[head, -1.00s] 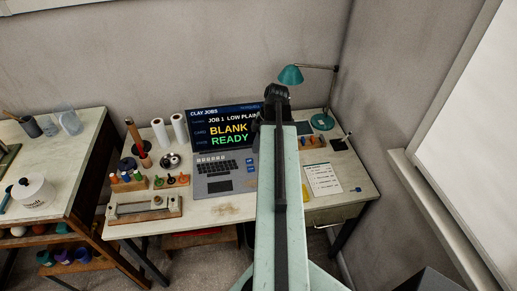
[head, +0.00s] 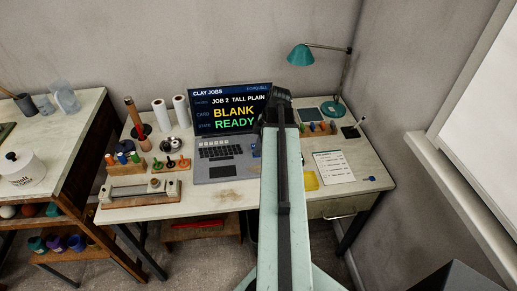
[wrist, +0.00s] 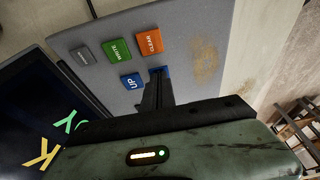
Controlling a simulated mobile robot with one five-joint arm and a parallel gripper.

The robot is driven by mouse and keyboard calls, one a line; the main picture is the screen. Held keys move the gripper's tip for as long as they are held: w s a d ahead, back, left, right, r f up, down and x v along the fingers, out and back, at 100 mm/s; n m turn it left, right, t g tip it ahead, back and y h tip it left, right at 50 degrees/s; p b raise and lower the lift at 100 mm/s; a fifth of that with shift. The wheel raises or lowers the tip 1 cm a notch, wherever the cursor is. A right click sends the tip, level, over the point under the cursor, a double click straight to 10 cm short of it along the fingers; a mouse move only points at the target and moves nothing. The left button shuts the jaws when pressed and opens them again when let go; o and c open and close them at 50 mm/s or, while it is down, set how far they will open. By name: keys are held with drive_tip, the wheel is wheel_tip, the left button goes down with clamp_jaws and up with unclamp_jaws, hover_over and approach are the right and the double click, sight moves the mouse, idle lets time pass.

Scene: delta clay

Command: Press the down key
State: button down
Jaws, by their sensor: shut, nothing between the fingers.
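The laptop (head: 218,172) stands open on the desk; its screen (head: 225,108) reads JOB 2 TALL PLAIN, BLANK, READY. In the wrist view, the keys beside the screen are a blue UP key (wrist: 132,81), a green WRITE key (wrist: 117,50), an orange CLEAR key (wrist: 149,42) and a grey key (wrist: 83,56). A second blue key (wrist: 166,69) shows only as an edge beyond my fingertips, its label hidden. My gripper (wrist: 157,76) is shut and empty, its tips over or at that key; I cannot tell whether they touch it.
A teal lamp (head: 301,55) stands at the back right. A white sheet (head: 333,167) and a yellow card (head: 311,181) lie right of my arm. Stamps (head: 172,162), white rolls (head: 161,115) and a wooden-ended press (head: 139,191) crowd the desk left of the laptop.

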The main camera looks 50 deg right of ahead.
drive_tip(key=shift+s+a+f+b, duration=0.2)
drive_tip(key=shift+f+b, duration=0.2)
drive_tip(key=shift+f, duration=0.15)
drive_tip(key=shift+s, duration=0.15)
drive_tip(key=shift+a, duration=0.1)
drive_tip(key=shift+r+p, duration=0.45)
drive_tip(key=shift+p, duration=0.05)
wheel_tip(320, 180, up, 4)
drive_tip(key=p, duration=0.4)
drive_tip(key=shift+r+p, duration=0.25)
drive_tip(key=shift+p, duration=0.15)
drive_tip(key=p+v, duration=0.9)
drive_tip(key=shift+d+r, duration=0.25)
drive_tip(key=shift+d, duration=0.05)
